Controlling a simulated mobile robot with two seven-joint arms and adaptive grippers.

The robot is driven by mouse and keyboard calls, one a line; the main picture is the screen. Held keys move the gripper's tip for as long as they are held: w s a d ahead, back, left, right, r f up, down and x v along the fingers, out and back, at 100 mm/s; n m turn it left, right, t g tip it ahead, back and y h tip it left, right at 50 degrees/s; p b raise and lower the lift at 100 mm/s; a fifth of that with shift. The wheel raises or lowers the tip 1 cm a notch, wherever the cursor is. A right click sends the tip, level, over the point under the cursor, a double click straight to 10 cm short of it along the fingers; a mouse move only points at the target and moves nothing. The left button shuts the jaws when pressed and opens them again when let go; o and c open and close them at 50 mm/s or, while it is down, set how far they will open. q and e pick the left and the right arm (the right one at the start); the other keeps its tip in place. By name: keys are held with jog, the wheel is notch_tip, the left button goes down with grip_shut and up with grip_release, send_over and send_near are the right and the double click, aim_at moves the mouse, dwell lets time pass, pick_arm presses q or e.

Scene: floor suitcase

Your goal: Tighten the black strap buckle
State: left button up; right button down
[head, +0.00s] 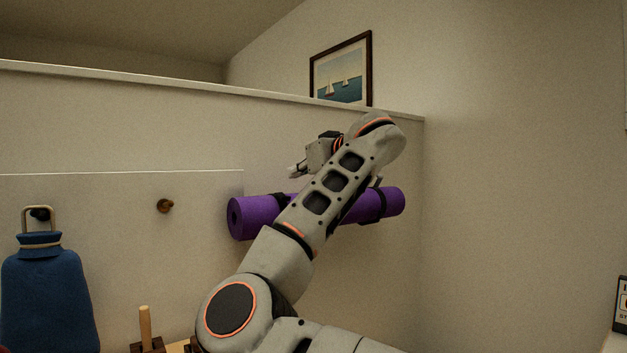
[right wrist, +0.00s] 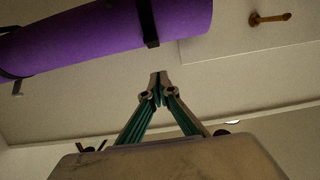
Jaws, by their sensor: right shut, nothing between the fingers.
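A purple rolled mat (head: 257,214) is held against the wall by two black straps. The left strap (head: 281,199) is partly behind my arm; the right strap (head: 379,203) shows beyond it. In the right wrist view the mat (right wrist: 95,30) crosses the upper left, with one strap (right wrist: 147,22) near its end and another strap (right wrist: 10,75) at the left edge, where a short dark piece hangs off. I cannot tell which part is the buckle. My right gripper (head: 294,172) is shut and empty, just above the mat in the picture; its fingertips (right wrist: 158,78) appear apart from the mat. My left gripper is out of view.
A wooden peg (head: 165,206) sticks out of the wall left of the mat. A blue bottle-shaped item (head: 50,295) hangs at far left. A wooden handle (head: 145,328) stands at the bottom. A framed sailboat picture (head: 341,72) hangs above.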

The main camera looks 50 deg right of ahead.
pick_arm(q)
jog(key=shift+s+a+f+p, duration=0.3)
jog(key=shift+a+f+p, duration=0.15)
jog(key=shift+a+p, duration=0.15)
pick_arm(e)
jog(key=s+a+f, duration=0.1)
jog(key=s+f, duration=0.3)
jog(key=s, duration=0.1)
jog(key=shift+s+a, duration=0.2)
jog(key=shift+s, duration=0.15)
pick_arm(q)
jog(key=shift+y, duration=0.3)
pick_arm(e)
jog(key=shift+f, duration=0.1)
